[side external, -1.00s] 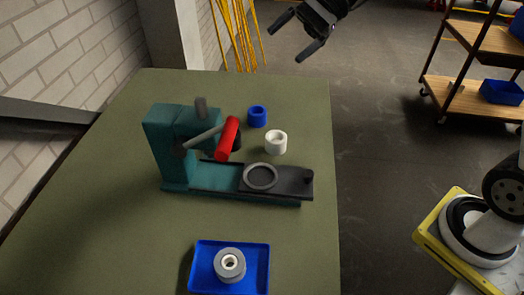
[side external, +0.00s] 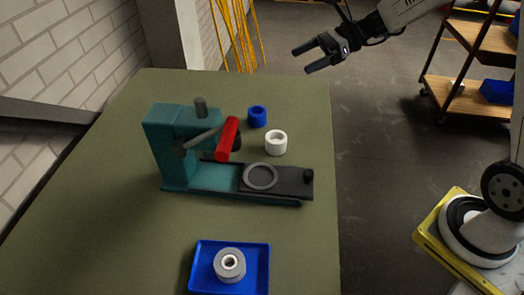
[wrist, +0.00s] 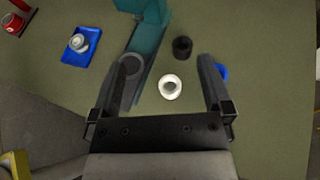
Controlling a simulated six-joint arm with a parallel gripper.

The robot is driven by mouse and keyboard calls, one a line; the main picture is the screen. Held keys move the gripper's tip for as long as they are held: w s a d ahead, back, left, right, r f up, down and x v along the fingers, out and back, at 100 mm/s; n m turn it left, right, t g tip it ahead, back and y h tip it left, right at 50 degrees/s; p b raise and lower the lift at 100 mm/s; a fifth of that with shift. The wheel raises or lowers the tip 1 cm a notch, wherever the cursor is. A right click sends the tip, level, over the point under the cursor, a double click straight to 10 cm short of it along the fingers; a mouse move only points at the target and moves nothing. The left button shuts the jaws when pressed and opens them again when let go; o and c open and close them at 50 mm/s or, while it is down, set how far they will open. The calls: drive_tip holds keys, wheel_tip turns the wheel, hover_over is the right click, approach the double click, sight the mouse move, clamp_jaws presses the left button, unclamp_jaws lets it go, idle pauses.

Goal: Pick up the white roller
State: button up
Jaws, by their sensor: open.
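The white roller (side external: 276,142) is a short hollow cylinder standing on the green table, just behind the dark end of the teal machine. In the wrist view the white roller (wrist: 170,87) lies between the two fingers as seen from above, well below them. My gripper (side external: 301,59) is open and empty, up in the air beyond the table's far right part. In the wrist view my gripper (wrist: 168,75) shows both fingers spread apart. Nothing hides the roller.
A blue roller (side external: 257,116) stands close behind the white one. The teal machine (side external: 178,150) with a red handle (side external: 228,139) stands to its left. A black cylinder (wrist: 182,47) shows near the machine. A blue tray (side external: 259,252) holds a grey-white part (side external: 230,264).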

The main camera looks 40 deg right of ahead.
approach(283, 136)
drive_tip(key=x, duration=0.5)
drive_tip(key=shift+f, duration=0.25)
drive_tip(key=shift+x, duration=3.95)
drive_tip(key=shift+r, duration=0.1)
drive_tip(key=c, duration=1.1)
drive_tip(key=shift+c, duration=0.2)
drive_tip(key=shift+r, duration=0.1)
